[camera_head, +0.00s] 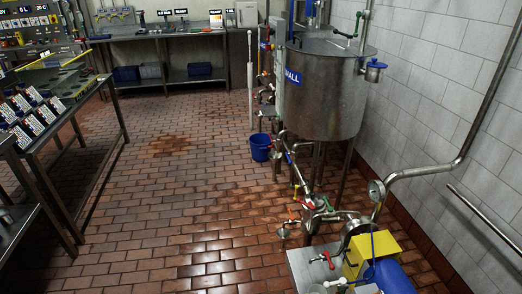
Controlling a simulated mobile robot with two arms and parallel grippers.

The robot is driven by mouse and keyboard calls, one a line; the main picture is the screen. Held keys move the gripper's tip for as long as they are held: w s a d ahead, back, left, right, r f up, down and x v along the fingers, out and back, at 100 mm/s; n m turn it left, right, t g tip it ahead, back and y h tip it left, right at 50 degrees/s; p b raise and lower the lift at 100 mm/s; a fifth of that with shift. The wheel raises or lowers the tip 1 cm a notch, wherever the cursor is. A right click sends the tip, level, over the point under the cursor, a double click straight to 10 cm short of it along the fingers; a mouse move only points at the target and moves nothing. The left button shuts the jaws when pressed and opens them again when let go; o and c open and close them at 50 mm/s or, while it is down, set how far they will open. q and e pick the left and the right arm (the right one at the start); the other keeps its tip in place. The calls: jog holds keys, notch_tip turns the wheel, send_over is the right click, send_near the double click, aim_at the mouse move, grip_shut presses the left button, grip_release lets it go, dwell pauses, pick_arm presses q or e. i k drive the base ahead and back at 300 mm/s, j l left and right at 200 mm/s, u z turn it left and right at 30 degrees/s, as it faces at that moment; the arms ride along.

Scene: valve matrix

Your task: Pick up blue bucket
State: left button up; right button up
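The blue bucket (260,148) stands upright on the brick floor, left of the foot of the big steel tank. Its rim is open to the top, and pipes and valves stand close along its right side. Neither of my grippers shows in the head view.
A steel tank (322,95) on legs stands by the tiled wall, with valves and pipes below it. A yellow and blue pump (372,262) is at the front right. A work table (62,110) stands at the left, a bench (165,33) at the back. The brick floor (165,205) between is clear.

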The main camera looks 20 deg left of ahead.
aim_at(259, 142)
jog(key=i+j+u, duration=0.45)
jog(key=i+u, duration=0.6)
jog(key=i, duration=1.6)
jog(key=i+z, duration=0.1)
jog(key=i, duration=0.55)
jog(key=i+j+z, duration=0.1)
jog(key=i, duration=0.55)
jog(key=i+j+z, duration=0.1)
jog(key=i+j, duration=0.15)
jog(key=i, duration=0.4)
